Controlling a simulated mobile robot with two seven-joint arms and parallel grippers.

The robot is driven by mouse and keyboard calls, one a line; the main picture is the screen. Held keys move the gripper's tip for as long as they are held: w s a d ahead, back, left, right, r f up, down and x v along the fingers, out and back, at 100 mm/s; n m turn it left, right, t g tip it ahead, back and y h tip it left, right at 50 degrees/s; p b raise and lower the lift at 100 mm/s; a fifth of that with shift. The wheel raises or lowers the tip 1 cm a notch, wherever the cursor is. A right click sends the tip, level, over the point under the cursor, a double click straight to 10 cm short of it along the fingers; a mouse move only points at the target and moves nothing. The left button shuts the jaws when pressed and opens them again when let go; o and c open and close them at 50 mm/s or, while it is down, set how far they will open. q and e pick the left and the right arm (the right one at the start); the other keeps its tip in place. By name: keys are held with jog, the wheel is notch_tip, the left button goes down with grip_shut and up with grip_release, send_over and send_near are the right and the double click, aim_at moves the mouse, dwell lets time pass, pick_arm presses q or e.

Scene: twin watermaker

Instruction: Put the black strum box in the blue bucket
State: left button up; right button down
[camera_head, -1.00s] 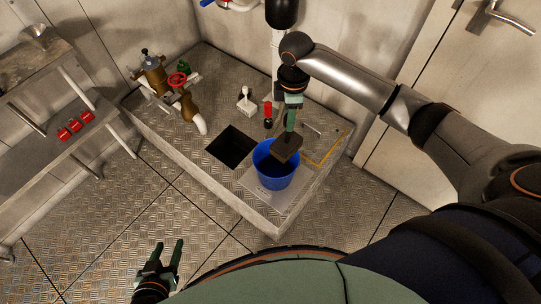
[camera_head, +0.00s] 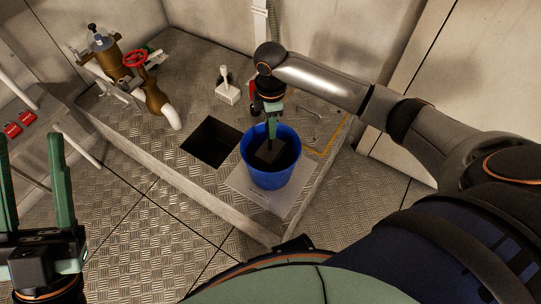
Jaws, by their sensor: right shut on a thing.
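The black strum box (camera_head: 269,151) is a dark block inside the mouth of the blue bucket (camera_head: 272,179), below the rim level as far as I can see. My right gripper (camera_head: 271,130) reaches down from above at the bucket's back rim and is shut on the strum box. The bucket stands upright on a pale plate on the raised plinth. Its bottom is hidden. My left gripper (camera_head: 36,185) is open and empty at the left edge, fingers pointing up, far from the bucket.
A square dark opening (camera_head: 212,142) lies left of the bucket in the plinth. A white lever-like fitting (camera_head: 227,88) stands behind it. A brass valve with a red handwheel (camera_head: 135,58) and a white pipe end stand further left. A shelf with red items (camera_head: 13,130) is at far left.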

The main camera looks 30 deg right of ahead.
aim_at(271, 148)
jog(key=shift+f, duration=0.55)
notch_tip(271, 148, down, 9)
jog(key=b, duration=0.4)
jog(key=shift+f+b, duration=0.15)
jog(key=shift+b, duration=0.25)
pick_arm(q)
jog(key=shift+h, duration=0.5)
jog(key=f, duration=0.4)
jog(key=shift+s+d+f, duration=0.15)
jog(key=shift+d+f, duration=0.05)
jog(key=shift+f, duration=0.05)
pick_arm(e)
jog(key=shift+f, duration=0.1)
jog(key=c, duration=0.6)
grip_release()
